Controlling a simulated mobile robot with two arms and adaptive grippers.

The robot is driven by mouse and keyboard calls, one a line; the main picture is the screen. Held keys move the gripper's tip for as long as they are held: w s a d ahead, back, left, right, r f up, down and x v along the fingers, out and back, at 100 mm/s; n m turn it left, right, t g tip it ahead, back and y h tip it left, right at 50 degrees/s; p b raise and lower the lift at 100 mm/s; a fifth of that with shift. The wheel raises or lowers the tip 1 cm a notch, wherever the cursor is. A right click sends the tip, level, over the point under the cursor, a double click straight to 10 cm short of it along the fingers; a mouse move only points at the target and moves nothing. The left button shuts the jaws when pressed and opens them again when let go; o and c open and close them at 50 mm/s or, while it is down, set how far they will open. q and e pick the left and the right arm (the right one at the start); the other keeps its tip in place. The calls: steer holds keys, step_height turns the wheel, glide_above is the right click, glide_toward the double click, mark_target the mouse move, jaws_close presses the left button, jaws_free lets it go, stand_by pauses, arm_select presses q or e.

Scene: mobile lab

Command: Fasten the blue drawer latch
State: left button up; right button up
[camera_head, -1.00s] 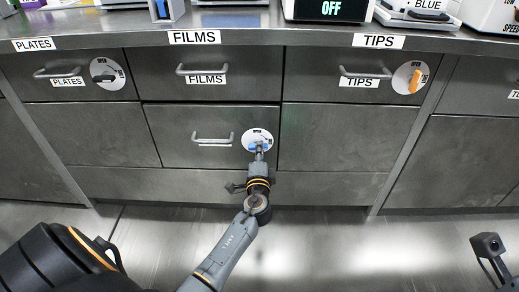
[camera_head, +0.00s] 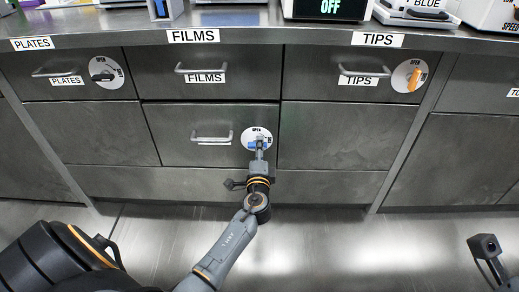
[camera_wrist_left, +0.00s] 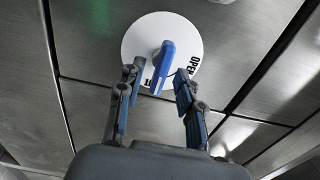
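The blue latch (camera_wrist_left: 162,66) sits on a white round dial (camera_wrist_left: 138,42) marked OPEN. In the head view the dial (camera_head: 249,132) is on the lower middle drawer (camera_head: 180,150), to the right of its handle. The drawer looks flush with the cabinet front. My left gripper (camera_wrist_left: 159,78) is open, with its two blue-padded fingers on either side of the latch. Gaps show between latch and fingers. In the head view the left gripper (camera_head: 259,145) covers much of the dial and latch. The fingers of my right gripper are out of view.
The PLATES drawer has a black latch (camera_head: 103,75) and the TIPS drawer an orange latch (camera_head: 414,79). The FILMS drawer handle (camera_head: 201,69) is above my gripper. The counter edge (camera_head: 270,37) overhangs the drawers. Open floor (camera_head: 330,240) lies in front.

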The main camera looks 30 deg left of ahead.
arm_select(q)
steer(key=v, duration=1.2)
stand_by(0.3)
